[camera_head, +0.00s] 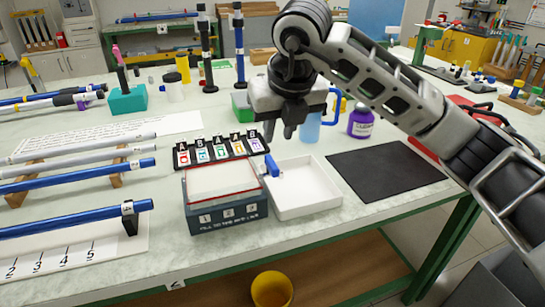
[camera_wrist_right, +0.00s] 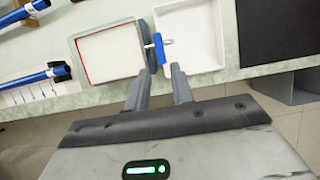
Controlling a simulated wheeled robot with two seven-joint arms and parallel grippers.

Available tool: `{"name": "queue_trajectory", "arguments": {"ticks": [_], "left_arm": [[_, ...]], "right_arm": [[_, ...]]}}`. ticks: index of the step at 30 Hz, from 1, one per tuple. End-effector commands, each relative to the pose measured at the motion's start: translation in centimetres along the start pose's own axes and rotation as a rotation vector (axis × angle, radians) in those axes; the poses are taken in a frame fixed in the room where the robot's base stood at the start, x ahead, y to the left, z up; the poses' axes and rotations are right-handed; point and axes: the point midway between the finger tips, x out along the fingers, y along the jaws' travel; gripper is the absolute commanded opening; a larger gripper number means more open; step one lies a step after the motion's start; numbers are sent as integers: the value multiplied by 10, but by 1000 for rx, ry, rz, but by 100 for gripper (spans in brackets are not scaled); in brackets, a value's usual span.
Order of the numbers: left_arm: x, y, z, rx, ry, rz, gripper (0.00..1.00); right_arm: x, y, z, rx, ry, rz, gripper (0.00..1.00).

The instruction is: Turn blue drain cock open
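The blue drain cock (camera_head: 271,165) is on the right side of the dark box (camera_head: 228,212), whose red-rimmed top shows a pale, flat surface. Its blue handle reaches over the edge of the white tray (camera_head: 318,205). In the right wrist view the handle (camera_wrist_right: 158,49) lies crosswise to a short metal stem from the box. My right gripper (camera_head: 281,134) is above and behind the cock in the head view, fingers pointing down. In the wrist view its fingers (camera_wrist_right: 161,72) are apart with nothing between them, close to the handle but not around it. My left gripper is out of view.
A black mat (camera_head: 385,170) lies right of the tray. Racked rods (camera_head: 75,185) lie left. A yellow bin (camera_head: 272,289) is below the table edge.

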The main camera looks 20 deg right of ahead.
Motion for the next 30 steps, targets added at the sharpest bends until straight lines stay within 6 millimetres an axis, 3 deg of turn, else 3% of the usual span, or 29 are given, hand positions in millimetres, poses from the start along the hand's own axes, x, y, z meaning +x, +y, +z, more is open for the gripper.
{"name": "queue_trajectory", "arguments": {"ticks": [6, 12, 18, 26, 29, 30], "left_arm": [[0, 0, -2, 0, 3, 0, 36], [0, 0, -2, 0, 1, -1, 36], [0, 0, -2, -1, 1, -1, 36], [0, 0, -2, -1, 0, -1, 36], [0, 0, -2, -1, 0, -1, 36], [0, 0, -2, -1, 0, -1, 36]], "right_arm": [[49, 0, -1, -1, 5, 0, 24], [80, 0, -1, -1, 2, 1, 24], [93, 1, 0, -2, 0, 2, 24], [94, 1, 0, -2, 0, 2, 24], [94, 1, 0, -2, 0, 2, 1], [94, 1, 0, -2, 0, 2, 0]]}}
